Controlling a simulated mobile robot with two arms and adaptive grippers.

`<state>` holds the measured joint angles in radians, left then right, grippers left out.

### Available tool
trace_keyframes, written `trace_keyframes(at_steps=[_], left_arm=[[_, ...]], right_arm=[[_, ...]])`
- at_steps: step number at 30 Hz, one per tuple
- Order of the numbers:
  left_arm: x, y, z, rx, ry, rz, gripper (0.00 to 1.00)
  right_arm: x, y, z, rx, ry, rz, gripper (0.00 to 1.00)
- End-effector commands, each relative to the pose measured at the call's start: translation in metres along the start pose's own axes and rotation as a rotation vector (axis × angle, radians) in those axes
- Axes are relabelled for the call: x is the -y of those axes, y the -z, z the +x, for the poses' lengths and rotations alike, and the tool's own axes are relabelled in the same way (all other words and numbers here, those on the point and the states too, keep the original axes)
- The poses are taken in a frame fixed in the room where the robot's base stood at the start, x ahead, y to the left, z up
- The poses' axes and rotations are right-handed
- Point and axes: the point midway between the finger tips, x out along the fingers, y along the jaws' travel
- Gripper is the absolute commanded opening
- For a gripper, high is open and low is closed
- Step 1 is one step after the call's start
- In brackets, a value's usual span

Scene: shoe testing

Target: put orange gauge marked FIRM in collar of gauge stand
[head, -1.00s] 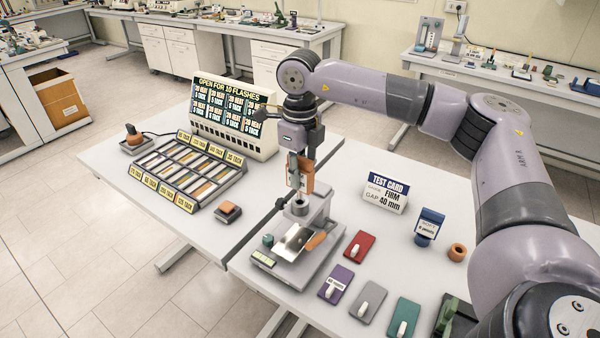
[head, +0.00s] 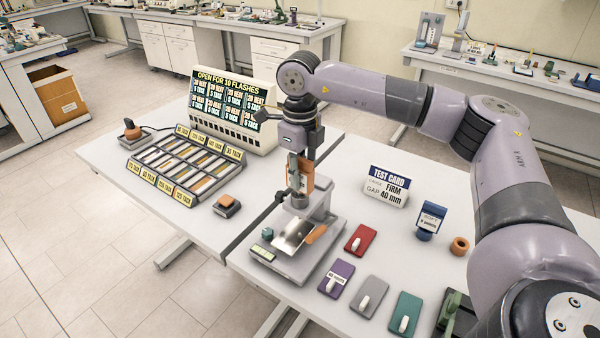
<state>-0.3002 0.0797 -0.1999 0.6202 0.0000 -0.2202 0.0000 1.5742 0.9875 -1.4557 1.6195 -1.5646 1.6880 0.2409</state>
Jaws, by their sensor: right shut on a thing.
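My right gripper (head: 297,184) is shut on an orange gauge (head: 308,176) and holds it upright above the gauge stand (head: 283,266). The gauge's lower end is at or just over the stand's round grey collar (head: 299,202). The gripper partly covers the gauge, and I cannot tell whether its tip is inside the collar. No FIRM marking is readable on the gauge. The stand has a shiny plate (head: 294,234) with an orange piece (head: 316,234) beside it. My left gripper is not in view.
A test card (head: 387,186) reading FIRM, GAP 40 mm stands behind right. Red (head: 358,239), purple (head: 337,279), grey (head: 369,298) and teal (head: 403,312) pads lie right of the stand. A blue block (head: 430,222) and orange ring (head: 459,246) sit farther right. A sample rack (head: 185,165) stands left.

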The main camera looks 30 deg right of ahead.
Motion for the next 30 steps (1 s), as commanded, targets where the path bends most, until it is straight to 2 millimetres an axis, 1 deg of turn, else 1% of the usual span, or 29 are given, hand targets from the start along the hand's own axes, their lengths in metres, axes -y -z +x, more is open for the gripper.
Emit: trace_keyframes(at_steps=[12, 13, 23, 30], left_arm=[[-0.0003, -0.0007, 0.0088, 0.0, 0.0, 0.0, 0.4], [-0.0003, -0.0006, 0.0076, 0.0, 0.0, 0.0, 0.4], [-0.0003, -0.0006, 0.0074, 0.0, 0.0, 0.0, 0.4], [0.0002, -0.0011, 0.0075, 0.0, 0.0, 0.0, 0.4]], right_arm=[[-0.0001, 0.0001, 0.0117, 0.0, 0.0, 0.0, 0.0], [0.0, 0.0001, 0.0102, 0.0, 0.0, 0.0, 0.21], [0.0, 0.0001, 0.01, 0.0, 0.0, 0.0, 0.43], [-0.0001, 0.0002, 0.0103, -0.001, 0.0, 0.0, 0.43]])
